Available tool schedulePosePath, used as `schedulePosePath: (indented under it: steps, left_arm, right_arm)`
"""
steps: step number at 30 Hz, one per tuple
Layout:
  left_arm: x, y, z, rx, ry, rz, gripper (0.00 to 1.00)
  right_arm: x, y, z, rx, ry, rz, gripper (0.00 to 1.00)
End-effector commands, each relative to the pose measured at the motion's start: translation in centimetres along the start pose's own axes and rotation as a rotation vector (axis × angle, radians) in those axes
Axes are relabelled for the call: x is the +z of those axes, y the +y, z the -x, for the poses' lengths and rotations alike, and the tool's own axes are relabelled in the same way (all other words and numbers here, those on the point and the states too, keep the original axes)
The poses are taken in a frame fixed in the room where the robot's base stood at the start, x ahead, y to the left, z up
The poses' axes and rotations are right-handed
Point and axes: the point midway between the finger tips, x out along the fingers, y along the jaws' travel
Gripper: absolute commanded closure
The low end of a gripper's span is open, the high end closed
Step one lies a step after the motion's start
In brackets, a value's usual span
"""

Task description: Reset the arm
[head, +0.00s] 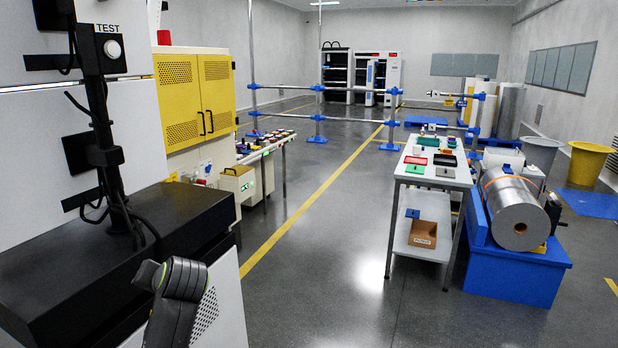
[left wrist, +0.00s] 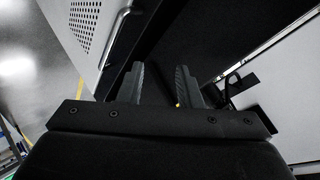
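My left gripper (left wrist: 160,72) shows in the left wrist view with its two dark fingers apart. I see nothing held between them; a small yellow spot shows by the right finger. Beyond the fingers are a black surface and a pale perforated panel. In the head view, a dark grey part of my left arm (head: 181,285) rises at the bottom, in front of the black-topped test machine (head: 110,262). The left fingers cannot be made out in that view. My right arm and gripper are in neither view.
The test machine stands close on the left, with a yellow cabinet (head: 195,92) behind it. A white table (head: 437,180) with small trays and a blue stand (head: 515,278) bearing a metal roll (head: 516,215) are on the right. The middle floor (head: 320,250) is clear.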

Motion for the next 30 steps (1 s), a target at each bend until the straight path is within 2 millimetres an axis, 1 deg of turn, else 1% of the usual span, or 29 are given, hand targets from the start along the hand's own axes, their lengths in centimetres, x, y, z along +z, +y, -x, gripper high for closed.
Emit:
schedulePosePath:
  steps: [1, 4, 5, 6, 8, 9, 11, 12, 13, 14, 15, 17, 18, 21, 24, 30]
  left_arm:
    - [3.0, 1.2, -0.9, 0.031, -0.02, -0.002, 0.68]
    - [8.0, 3.1, -1.9, 0.094, -0.048, 0.005, 0.68]
    - [9.5, 3.6, -2.1, 0.112, -0.057, 0.007, 0.68]
    - [11.6, 4.3, -2.3, 0.136, -0.071, 0.011, 0.68]
    - [14.6, 5.2, -2.3, 0.173, -0.089, 0.018, 0.68]
    - [16.6, 5.7, -2.2, 0.196, -0.102, 0.022, 0.68]
    - [19.6, 6.5, -1.9, 0.231, -0.122, 0.032, 0.68]
    - [21.6, 6.9, -1.6, 0.254, -0.136, 0.037, 0.68]
    - [23.0, 7.2, -1.3, 0.271, -0.147, 0.042, 0.68]
    - [24.5, 7.5, -1.0, 0.289, -0.157, 0.048, 0.68]
    - [26.4, 7.8, -0.4, 0.311, -0.172, 0.055, 0.68]
    - [29.1, 8.2, 0.5, 0.344, -0.194, 0.066, 0.68]
    - [30.9, 8.4, 1.2, 0.365, -0.209, 0.075, 0.68]
    - [34.7, 8.7, 3.2, 0.414, -0.245, 0.095, 0.68]
    - [37.6, 8.8, 5.1, 0.453, -0.274, 0.113, 0.68]
    - [41.5, 8.8, 8.3, 0.51, -0.321, 0.144, 0.68]
  right_arm:
    - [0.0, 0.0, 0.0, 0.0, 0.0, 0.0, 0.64]
    - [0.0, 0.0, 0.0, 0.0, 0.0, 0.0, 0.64]
    - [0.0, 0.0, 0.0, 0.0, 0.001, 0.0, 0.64]
    - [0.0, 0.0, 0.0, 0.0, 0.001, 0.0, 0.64]
    - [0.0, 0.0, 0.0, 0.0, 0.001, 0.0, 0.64]
    - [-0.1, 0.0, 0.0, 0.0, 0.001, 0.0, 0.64]
    - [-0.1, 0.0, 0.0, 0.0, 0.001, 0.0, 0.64]
    - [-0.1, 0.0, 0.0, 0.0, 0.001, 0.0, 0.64]
    - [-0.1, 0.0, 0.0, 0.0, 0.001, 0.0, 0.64]
    - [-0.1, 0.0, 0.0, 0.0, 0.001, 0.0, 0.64]
    - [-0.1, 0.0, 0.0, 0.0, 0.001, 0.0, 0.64]
    - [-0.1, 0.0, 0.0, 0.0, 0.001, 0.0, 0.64]
    - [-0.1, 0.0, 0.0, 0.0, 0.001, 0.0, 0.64]
    - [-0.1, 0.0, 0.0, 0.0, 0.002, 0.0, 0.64]
    - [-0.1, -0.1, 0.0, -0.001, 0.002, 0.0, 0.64]
    - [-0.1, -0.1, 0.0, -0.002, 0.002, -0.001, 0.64]
